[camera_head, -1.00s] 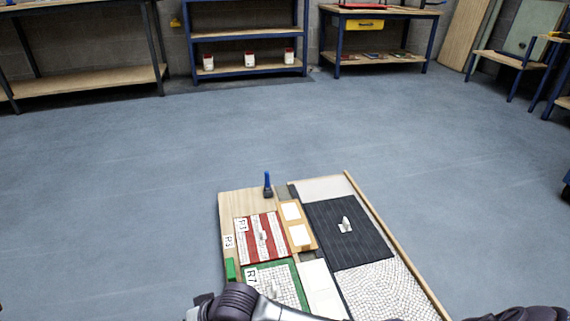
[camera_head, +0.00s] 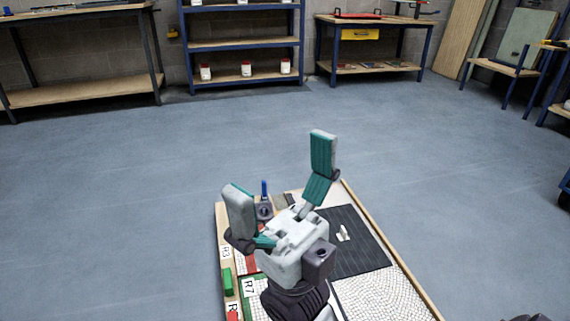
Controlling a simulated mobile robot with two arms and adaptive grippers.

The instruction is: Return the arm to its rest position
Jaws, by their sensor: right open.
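My right gripper (camera_head: 283,175) is open and empty, with its two teal and grey fingers spread wide and pointing up and away. It is above the left and middle part of a wooden board (camera_head: 420,291) that carries mosaic panels. It hides most of the red and white striped panel (camera_head: 246,266) labelled R3 and part of the green-edged panel labelled R7 (camera_head: 249,289). The dark panel (camera_head: 364,251) with a small pale handle (camera_head: 343,233) lies to its right. My left gripper is out of view.
A blue upright tool (camera_head: 264,189) stands at the board's far left edge. A pebbled white panel (camera_head: 384,297) lies at the near right. Blue shelving (camera_head: 245,45) and workbenches stand far back along the wall. The grey floor (camera_head: 450,165) around the board is clear.

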